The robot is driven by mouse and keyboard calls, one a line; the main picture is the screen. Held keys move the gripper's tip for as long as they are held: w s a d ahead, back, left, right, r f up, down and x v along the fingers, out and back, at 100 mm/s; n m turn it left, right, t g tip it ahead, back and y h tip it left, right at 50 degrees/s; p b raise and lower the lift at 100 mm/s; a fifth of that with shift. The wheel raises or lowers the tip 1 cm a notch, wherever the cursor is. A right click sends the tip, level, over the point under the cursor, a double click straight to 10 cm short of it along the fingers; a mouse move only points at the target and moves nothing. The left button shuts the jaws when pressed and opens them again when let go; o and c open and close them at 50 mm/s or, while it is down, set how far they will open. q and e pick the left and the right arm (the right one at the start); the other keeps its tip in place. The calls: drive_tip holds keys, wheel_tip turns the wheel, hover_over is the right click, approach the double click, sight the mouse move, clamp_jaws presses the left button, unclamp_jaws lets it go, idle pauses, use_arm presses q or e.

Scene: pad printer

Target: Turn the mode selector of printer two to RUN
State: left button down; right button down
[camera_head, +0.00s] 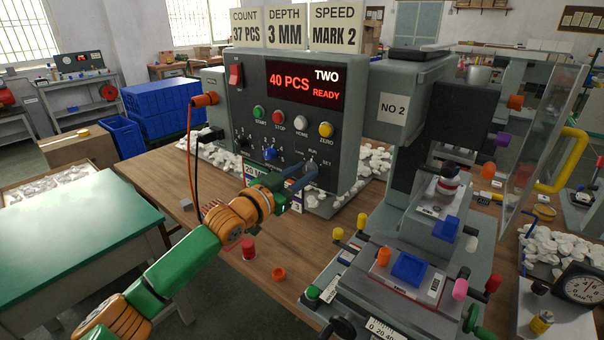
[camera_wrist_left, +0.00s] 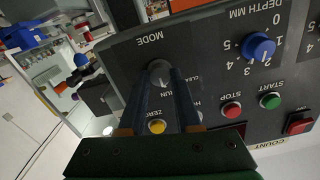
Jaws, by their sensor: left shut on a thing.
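Printer two's dark control panel (camera_head: 247,124) stands on the wooden bench, its red display reading "40 PCS TWO READY". The mode selector (camera_wrist_left: 158,72) is a small grey knob under the word MODE in the left wrist view, with RUN and a partly covered word beside it. My left gripper (camera_head: 306,178) reaches the panel's lower right corner, below the RUN and SET marks. In the left wrist view its two fingers (camera_wrist_left: 166,84) close on the selector from both sides. The fingers hide part of the knob, and I cannot tell where it points. My right gripper is out of view.
Start, stop, home and zero buttons (camera_head: 326,129) sit above the selector, and a blue depth knob (camera_head: 270,153) is to its left. The pad-printing head and slide table (camera_head: 405,268) stand close on the right.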

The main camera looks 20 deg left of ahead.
use_arm(q)
drive_tip(key=c, duration=0.6)
unclamp_jaws()
drive_tip(key=shift+s, duration=0.2)
drive_tip(key=b+v, duration=0.2)
drive_tip(key=v, duration=0.4)
drive_tip(key=shift+s+a+b, duration=0.15)
drive_tip(key=shift+s+b, duration=0.15)
drive_tip(key=shift+s, duration=0.05)
